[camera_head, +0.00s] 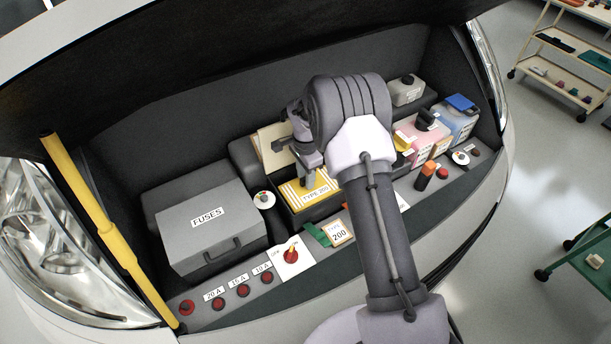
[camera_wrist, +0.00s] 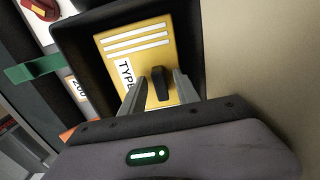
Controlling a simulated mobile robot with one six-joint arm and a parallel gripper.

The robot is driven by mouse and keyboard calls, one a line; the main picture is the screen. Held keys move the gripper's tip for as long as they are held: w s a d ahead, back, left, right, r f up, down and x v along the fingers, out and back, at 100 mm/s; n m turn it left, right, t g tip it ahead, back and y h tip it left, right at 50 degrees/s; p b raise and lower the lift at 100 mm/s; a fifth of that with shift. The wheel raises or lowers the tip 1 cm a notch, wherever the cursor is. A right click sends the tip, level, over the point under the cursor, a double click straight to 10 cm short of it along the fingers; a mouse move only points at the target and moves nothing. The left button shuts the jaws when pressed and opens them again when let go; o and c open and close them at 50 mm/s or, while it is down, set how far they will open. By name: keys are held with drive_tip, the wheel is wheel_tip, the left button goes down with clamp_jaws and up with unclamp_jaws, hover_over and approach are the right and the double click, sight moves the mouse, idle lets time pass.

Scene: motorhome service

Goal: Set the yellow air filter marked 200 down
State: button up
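The yellow air filter (camera_head: 303,192) with white stripes and a label reading TYPE 200 lies inside a dark open filter box (camera_head: 318,211). In the wrist view the filter (camera_wrist: 145,50) sits within the dark walls of the box (camera_wrist: 83,47). A short black tab (camera_wrist: 160,83) stands up from its face. My gripper (camera_wrist: 158,76) is right above the filter, its two fingers on either side of the tab. A gap shows between fingers and tab, so it looks open. In the head view my gripper (camera_head: 309,172) and arm hide part of the filter.
A beige panel (camera_head: 273,148) stands behind the filter box. A grey FUSES box (camera_head: 212,229) is at left, a red rotary switch (camera_head: 291,254) and a TYPE 200 tag (camera_head: 338,232) in front. Fluid containers (camera_head: 459,118) stand at right. A yellow prop (camera_head: 100,222) rises at left.

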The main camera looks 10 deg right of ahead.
drive_tip(key=shift+r, duration=0.1)
wheel_tip(320, 180, up, 12)
drive_tip(key=p, duration=0.2)
drive_tip(key=shift+r, duration=0.1)
idle(0.4)
